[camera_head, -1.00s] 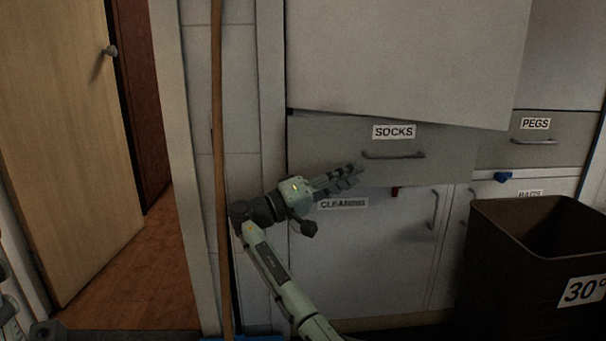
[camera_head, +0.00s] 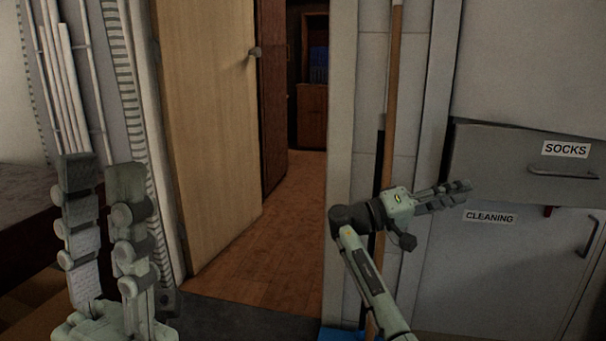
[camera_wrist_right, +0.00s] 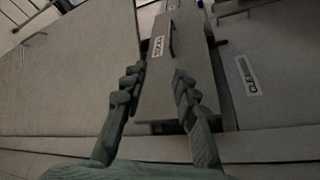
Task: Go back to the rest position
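My left gripper (camera_head: 95,168) stands upright at the left of the head view, its two grey fingers apart with a narrow gap and nothing between them. My right gripper (camera_head: 464,189) points right, in front of the drawer unit, just above the CLEANING label in the picture. In the right wrist view the right gripper (camera_wrist_right: 157,74) has its fingers well apart and empty, with a labelled drawer front (camera_wrist_right: 178,90) beyond the gap. Whether the right fingertips touch the drawer front cannot be told.
The SOCKS drawer (camera_head: 505,160) and the CLEANING cupboard (camera_head: 510,270) are at the right. A wooden pole (camera_head: 394,90) stands near the right arm. A wooden door (camera_head: 205,130) stands open beside a doorway with a clear brown floor (camera_head: 262,250). A bed-like surface (camera_head: 30,195) is at far left.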

